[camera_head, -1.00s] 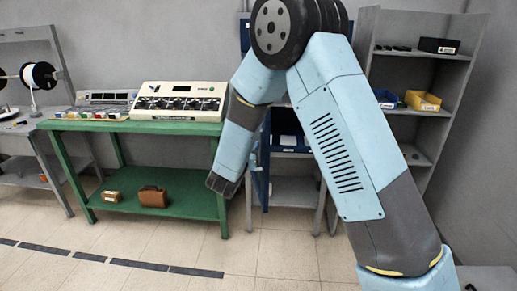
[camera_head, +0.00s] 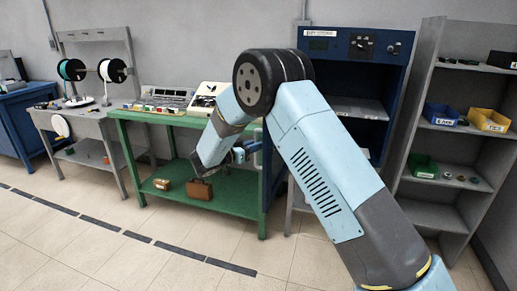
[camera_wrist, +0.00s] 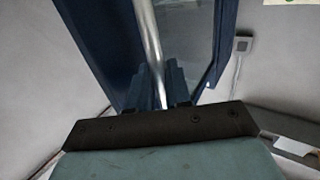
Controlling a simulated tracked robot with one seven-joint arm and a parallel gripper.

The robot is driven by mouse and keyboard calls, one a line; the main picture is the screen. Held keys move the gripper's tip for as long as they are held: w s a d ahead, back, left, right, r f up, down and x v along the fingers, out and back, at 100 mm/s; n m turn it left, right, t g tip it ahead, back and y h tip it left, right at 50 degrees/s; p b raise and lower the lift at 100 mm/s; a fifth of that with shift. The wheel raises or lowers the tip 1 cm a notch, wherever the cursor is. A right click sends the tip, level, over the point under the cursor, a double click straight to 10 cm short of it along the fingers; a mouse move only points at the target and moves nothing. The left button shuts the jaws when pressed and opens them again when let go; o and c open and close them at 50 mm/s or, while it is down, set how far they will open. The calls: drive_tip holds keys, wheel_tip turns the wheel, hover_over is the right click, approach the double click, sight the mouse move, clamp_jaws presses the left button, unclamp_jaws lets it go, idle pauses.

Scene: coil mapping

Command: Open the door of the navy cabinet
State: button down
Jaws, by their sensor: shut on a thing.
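The navy cabinet (camera_head: 397,48) stands against the back wall, with its front open onto a grey shelf inside. Its door (camera_head: 268,180) is swung out to the left and shows nearly edge-on behind my arm. In the wrist view the navy door (camera_wrist: 95,40) fills the upper middle, with a silver bar handle (camera_wrist: 150,45) running down to my gripper (camera_wrist: 163,95). My gripper (camera_head: 243,153) is shut on the handle, at the door's left side in the head view. My arm hides part of the cabinet's lower front.
A green workbench (camera_head: 160,118) with instruments stands close left of the door; a brown case (camera_head: 200,190) lies on its lower shelf. A grey shelf unit (camera_head: 424,95) with small bins stands to the right. Floor in front is clear, with a dark dashed line.

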drive_tip(key=shift+w+d+r, duration=0.2)
drive_tip(key=shift+w+r, duration=0.1)
drive_tip(key=shift+w, duration=0.05)
drive_tip(key=c, duration=1.3)
unclamp_jaws()
drive_tip(key=shift+f, duration=0.1)
drive_tip(key=shift+o, duration=0.4)
drive_tip(key=shift+a, duration=0.1)
drive_tip(key=shift+s+f, duration=0.1)
drive_tip(key=shift+a, duration=0.1)
drive_tip(key=v, duration=1.3)
drive_tip(key=shift+s+a, duration=0.2)
drive_tip(key=shift+a, duration=0.1)
